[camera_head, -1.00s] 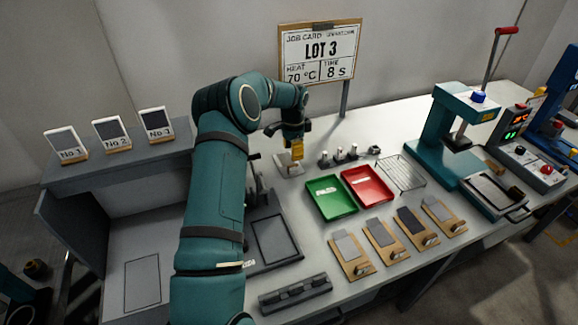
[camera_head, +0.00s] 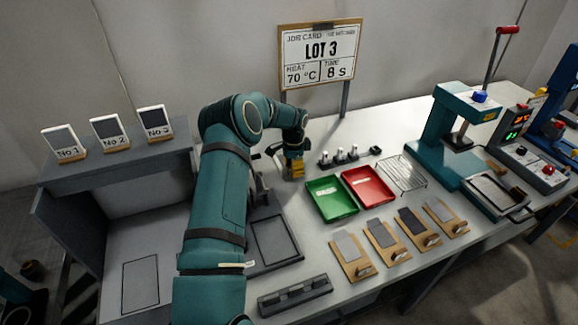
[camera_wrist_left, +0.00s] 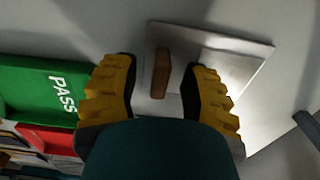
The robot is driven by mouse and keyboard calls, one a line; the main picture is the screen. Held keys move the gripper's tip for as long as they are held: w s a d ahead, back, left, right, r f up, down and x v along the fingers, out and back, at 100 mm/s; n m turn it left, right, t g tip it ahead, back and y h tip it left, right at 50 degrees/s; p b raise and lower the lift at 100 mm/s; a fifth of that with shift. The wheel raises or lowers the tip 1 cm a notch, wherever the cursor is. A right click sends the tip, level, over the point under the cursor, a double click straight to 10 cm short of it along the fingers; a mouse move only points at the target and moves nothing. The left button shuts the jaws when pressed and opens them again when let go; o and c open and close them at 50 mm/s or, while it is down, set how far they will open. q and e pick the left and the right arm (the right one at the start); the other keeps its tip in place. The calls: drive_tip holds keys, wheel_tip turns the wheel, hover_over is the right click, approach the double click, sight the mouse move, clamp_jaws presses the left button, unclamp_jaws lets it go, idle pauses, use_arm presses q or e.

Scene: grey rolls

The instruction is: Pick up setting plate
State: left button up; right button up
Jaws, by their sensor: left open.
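The setting plate is a square of bare metal (camera_wrist_left: 235,62) with an upright wooden handle (camera_wrist_left: 160,75), seen in the left wrist view. My left gripper (camera_wrist_left: 158,68) is open. Its two yellow fingers stand on either side of the handle, with gaps on both sides. In the head view my left gripper (camera_head: 295,172) is low over the bench, behind the green tray's left corner, and hides most of the plate. My right gripper does not show.
The green PASS tray (camera_head: 332,199) and a red tray (camera_head: 369,188) lie close by. Several small pegs (camera_head: 340,155) stand behind them. A wire rack (camera_head: 402,173) and a teal press (camera_head: 440,130) are to the right. A dark tray (camera_head: 275,243) lies nearer the front.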

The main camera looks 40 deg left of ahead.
use_arm(q)
clamp_jaws()
